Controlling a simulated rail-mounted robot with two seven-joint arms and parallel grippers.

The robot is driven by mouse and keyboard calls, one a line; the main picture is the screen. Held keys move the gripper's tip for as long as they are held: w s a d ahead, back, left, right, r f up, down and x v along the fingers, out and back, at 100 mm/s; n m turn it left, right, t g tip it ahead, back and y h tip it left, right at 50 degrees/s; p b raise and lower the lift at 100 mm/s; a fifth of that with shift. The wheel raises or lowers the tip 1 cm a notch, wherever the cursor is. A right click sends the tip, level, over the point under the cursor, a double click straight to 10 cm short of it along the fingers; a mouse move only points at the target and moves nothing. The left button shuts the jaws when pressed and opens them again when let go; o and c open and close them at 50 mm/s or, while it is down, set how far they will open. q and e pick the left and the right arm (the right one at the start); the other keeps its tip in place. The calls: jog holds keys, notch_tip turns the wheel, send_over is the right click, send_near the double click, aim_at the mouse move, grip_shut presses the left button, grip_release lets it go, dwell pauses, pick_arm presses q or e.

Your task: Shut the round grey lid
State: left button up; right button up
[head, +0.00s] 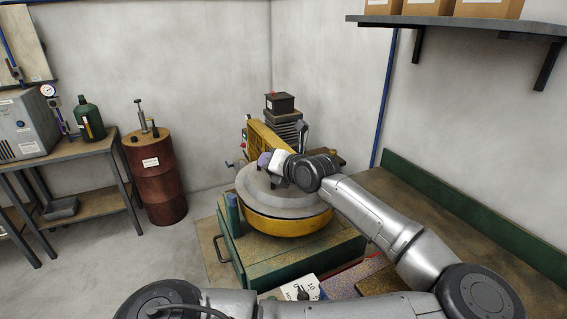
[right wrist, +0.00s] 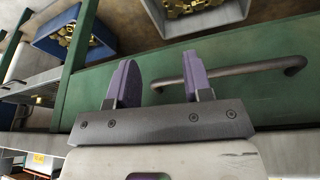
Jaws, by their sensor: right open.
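In the head view the round grey lid (head: 303,207) appears to lie flat on top of a round yellow drum (head: 292,226). Whether a gap is left between them is too small to tell. My left gripper (head: 268,161) is over the far left part of the lid, its purple fingertips pointing left. The view does not show whether its jaws are open or touch the lid. My right gripper (right wrist: 158,86) shows only in the right wrist view. It is open, its two purple fingers apart with nothing between them, near a dark bar handle (right wrist: 238,70) on a green surface.
The drum stands on a green cabinet (head: 295,261) with a teal bottle (head: 233,213) at its left edge. A rusty barrel (head: 155,180) and a metal bench (head: 70,147) stand at the left. A blue bin (right wrist: 62,35) of brass pieces shows in the right wrist view.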

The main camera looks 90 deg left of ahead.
pick_arm(q)
jog(key=shift+o, duration=0.8)
jog(key=shift+w, duration=0.1)
jog(key=shift+w+d+r, duration=0.1)
jog(key=shift+r, duration=0.05)
jog(key=p+v, duration=0.1)
jog(key=v, duration=1.2)
jog(key=shift+d, duration=0.25)
jog(key=shift+r, duration=0.1)
